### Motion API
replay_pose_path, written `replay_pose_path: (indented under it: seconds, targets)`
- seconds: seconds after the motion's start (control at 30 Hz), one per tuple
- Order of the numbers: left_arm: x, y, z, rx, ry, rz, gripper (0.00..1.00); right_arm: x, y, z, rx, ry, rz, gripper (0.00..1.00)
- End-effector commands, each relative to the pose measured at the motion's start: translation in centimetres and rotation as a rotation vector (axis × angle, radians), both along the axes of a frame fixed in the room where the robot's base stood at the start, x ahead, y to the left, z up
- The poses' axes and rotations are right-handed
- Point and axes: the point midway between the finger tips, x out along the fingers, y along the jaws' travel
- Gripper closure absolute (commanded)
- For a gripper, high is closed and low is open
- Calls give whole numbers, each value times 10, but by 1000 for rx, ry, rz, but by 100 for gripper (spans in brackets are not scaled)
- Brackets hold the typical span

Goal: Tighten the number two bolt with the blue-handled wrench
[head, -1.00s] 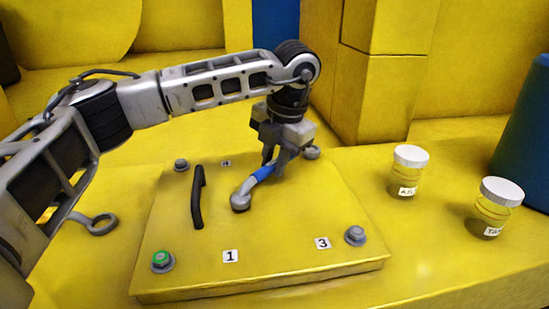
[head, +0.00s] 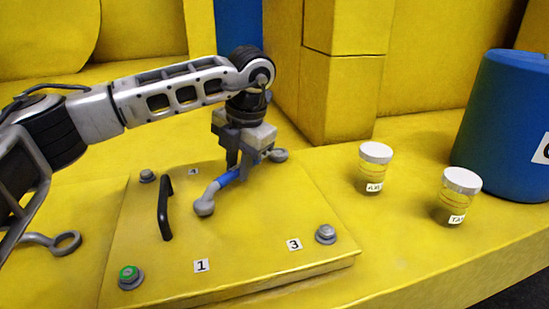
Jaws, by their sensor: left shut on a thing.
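The blue-handled wrench (head: 228,179) is in my left gripper (head: 247,168), whose fingers are shut around its handle. Its near grey end (head: 204,206) points toward the front left, over the panel (head: 240,225). A grey round part (head: 279,155) shows just right of the gripper at the panel's back right corner. I cannot tell whether it is the wrench's far end, a bolt, or both together. No number two label is visible. Other bolts are a green-topped one (head: 129,275) by label 1, one (head: 325,233) by label 3, and one (head: 147,176) near label 4. My right gripper is not in view.
A black handle (head: 165,208) stands up from the panel, left of the wrench. A grey ring-ended tool (head: 65,243) lies left of the panel. Two white-lidded jars (head: 371,170) (head: 456,198) and a blue barrel (head: 500,125) stand to the right. A yellow block (head: 342,95) rises behind.

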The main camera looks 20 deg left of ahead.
Motion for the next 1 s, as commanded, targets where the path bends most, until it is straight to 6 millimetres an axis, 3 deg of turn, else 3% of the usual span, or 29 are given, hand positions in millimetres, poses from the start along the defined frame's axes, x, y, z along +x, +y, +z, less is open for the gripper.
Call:
replay_pose_path:
  seconds: [1.0]
  targets:
    - [3, 9, 1, -1, -2, -72, 100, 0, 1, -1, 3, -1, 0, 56]
